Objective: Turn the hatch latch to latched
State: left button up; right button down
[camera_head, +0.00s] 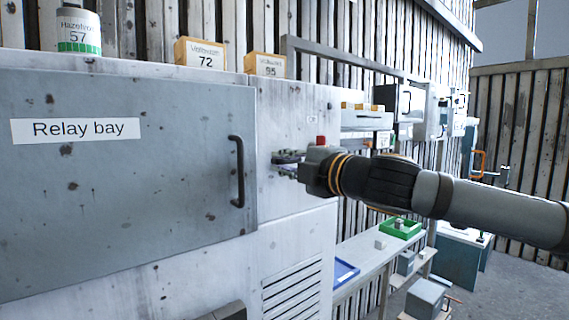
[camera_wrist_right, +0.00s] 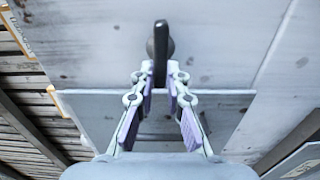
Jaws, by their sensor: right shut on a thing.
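The hatch (camera_head: 110,190) is a grey door marked "Relay bay" with a dark bar handle (camera_head: 237,172), on a pale, worn cabinet. It looks shut. My right gripper (camera_head: 277,163) reaches in from the right to the cabinet face just beside the hatch's handle edge. In the wrist view, the right gripper (camera_wrist_right: 160,78) has its fingers closed on both sides of a dark latch lever (camera_wrist_right: 160,45). The lever stands upright in that picture, its far end showing past the fingertips. In the head view the gripper largely hides the latch. My left gripper is out of view.
A canister (camera_head: 78,30) and two yellow-framed labelled boxes (camera_head: 200,53) (camera_head: 266,65) stand on the cabinet top. A vent grille (camera_head: 292,290) is low on the cabinet. To the right, a bench (camera_head: 375,250) holds a blue tray (camera_head: 345,271) and a green tray (camera_head: 401,229).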

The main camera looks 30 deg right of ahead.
jog(key=shift+f, duration=0.1)
dwell(0.5)
jog(key=c, duration=1.4)
grip_release()
jog(key=shift+o, duration=0.2)
